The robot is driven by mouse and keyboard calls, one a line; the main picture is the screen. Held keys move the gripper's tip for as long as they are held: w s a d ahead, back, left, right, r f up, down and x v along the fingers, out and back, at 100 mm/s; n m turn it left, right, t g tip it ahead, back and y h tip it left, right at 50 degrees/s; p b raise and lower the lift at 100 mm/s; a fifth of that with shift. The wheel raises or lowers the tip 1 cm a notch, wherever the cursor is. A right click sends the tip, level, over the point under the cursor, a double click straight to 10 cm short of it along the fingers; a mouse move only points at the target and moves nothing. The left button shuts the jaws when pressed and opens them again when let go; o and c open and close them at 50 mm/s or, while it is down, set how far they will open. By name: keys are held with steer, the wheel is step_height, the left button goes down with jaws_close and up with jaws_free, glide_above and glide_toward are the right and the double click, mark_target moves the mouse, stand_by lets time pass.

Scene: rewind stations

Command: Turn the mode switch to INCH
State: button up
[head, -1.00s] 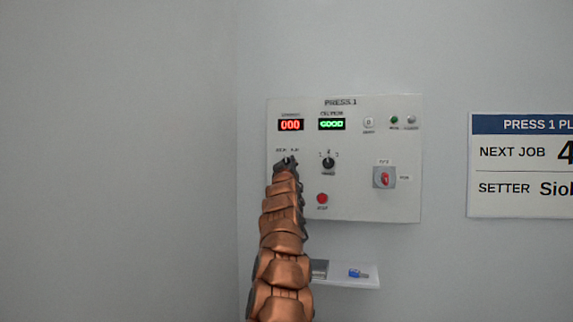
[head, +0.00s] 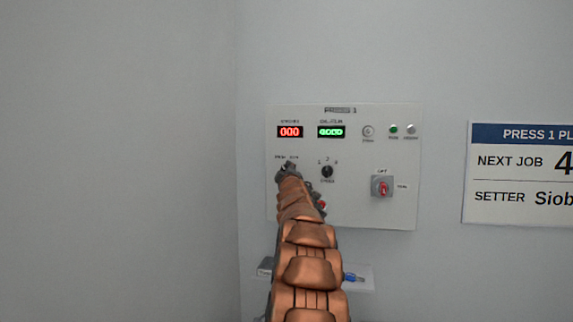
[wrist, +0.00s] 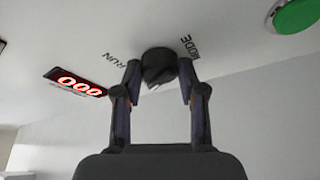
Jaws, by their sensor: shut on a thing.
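The mode switch is a round dark knob (wrist: 158,64) on the white PRESS 1 panel (head: 350,210). I cannot read the word INCH there. My gripper (head: 288,171) is at the knob, at the left of the panel. In the wrist view its two fingers stand on either side of the knob, shut on it. A small light mark shows on the knob's near edge, but I cannot tell which label the knob points at. In the head view my gripper hides most of the knob.
A red display (head: 290,132) reads 000; a green display (head: 331,132) is beside it. A speed knob (head: 327,172) is close right of my gripper. A red button (head: 322,204) is partly behind my arm. A red-handled switch (head: 382,187) is further right. A shelf holds a blue item (head: 352,277).

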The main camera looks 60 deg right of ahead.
steer(key=shift+n+p, duration=0.4)
steer(key=o, duration=1.1)
steer(key=shift+o, duration=0.2)
steer(key=shift+a, duration=0.1)
steer(key=v, duration=1.2)
steer(key=shift+r, duration=0.15)
